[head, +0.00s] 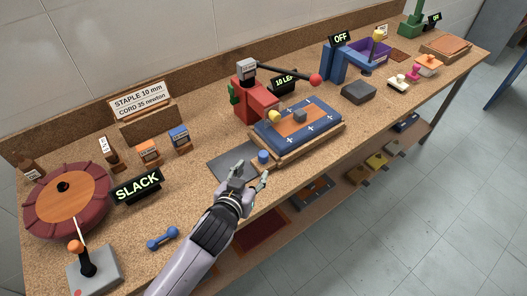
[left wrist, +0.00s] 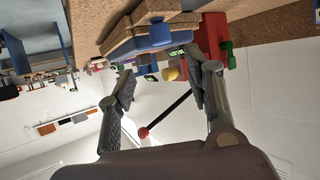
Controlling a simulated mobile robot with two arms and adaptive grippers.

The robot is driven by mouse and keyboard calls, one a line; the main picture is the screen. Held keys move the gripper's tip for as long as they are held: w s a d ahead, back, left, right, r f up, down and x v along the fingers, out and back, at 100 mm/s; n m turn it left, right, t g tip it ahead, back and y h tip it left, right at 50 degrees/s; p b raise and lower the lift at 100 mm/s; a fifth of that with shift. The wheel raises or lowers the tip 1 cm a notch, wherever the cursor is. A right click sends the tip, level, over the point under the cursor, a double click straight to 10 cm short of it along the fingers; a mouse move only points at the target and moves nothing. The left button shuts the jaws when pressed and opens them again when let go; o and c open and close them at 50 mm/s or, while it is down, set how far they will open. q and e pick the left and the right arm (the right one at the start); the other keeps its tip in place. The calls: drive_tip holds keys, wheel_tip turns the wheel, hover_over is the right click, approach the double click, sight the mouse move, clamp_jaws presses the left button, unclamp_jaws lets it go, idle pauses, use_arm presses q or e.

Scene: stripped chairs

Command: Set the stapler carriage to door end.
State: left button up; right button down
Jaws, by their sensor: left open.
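The red stapler (head: 257,101) stands mid-bench with a black lever ending in a red ball. Beside it a wooden carriage (head: 300,147) bears a blue pad with an orange middle and white crosses. A blue knob (head: 263,156) is at its near-left end; a yellow knob (head: 274,117) is by the stapler. My left gripper (head: 251,173) is open and empty, just short of the blue knob, apart from it. In the left wrist view the blue knob (left wrist: 153,36) and yellow knob (left wrist: 171,74) appear beyond the open fingers (left wrist: 160,82). My right gripper is not in view.
A dark grey plate (head: 230,167) lies left of the carriage. A "SLACK" sign (head: 137,186), a round red-rimmed seat (head: 67,200), a joystick box (head: 93,270) and a blue dumbbell-shaped piece (head: 162,238) are further left. A blue machine marked "OFF" (head: 335,63) stands to the right.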

sight(262, 156)
use_arm(q)
drive_tip(key=x, duration=1.2)
drive_tip(key=shift+w+f, duration=0.2)
clamp_jaws()
idle(0.5)
